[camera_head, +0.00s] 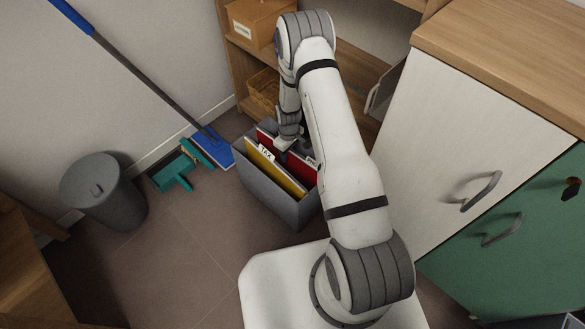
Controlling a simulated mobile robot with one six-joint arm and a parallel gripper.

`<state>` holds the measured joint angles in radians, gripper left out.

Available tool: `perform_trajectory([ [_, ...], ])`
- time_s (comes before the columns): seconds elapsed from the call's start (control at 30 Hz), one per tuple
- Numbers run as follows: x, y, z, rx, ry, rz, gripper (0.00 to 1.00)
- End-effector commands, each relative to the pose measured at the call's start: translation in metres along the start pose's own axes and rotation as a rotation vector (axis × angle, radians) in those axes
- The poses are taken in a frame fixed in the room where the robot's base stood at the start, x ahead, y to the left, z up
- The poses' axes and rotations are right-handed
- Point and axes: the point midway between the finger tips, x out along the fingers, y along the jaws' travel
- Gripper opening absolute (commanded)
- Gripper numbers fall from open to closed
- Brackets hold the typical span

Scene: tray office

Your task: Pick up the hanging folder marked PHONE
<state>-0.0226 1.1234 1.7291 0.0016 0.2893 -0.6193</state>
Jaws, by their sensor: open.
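A grey open-topped file box (272,203) stands on the floor and holds hanging folders. A yellow folder (283,181) with a white tab reading TAX is at the front. A red folder (303,174) is behind it. A white tab (312,162) shows at the red folder's right, partly covered by my arm, and I cannot read its whole word. My gripper (284,155) is open and points down over the box, close to the red folder's top. Whether its fingers straddle or touch that folder I cannot tell.
A wooden shelf (238,75) with a labelled box and a basket stands behind the file box. A white cabinet (455,130) is to the right. A blue mop (217,150), a teal dustpan (172,173) and a grey bin (110,195) are to the left.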

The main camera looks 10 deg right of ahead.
Motion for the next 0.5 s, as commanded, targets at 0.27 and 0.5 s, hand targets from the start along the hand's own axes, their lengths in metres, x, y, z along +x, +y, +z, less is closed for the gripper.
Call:
perform_trajectory([
  [0.27,0.0048,-0.0003,-0.0003,-0.001,0.001,0.0,0.4],
  [0.5,0.0047,-0.0006,-0.0004,-0.001,0.0,0.0,0.21],
])
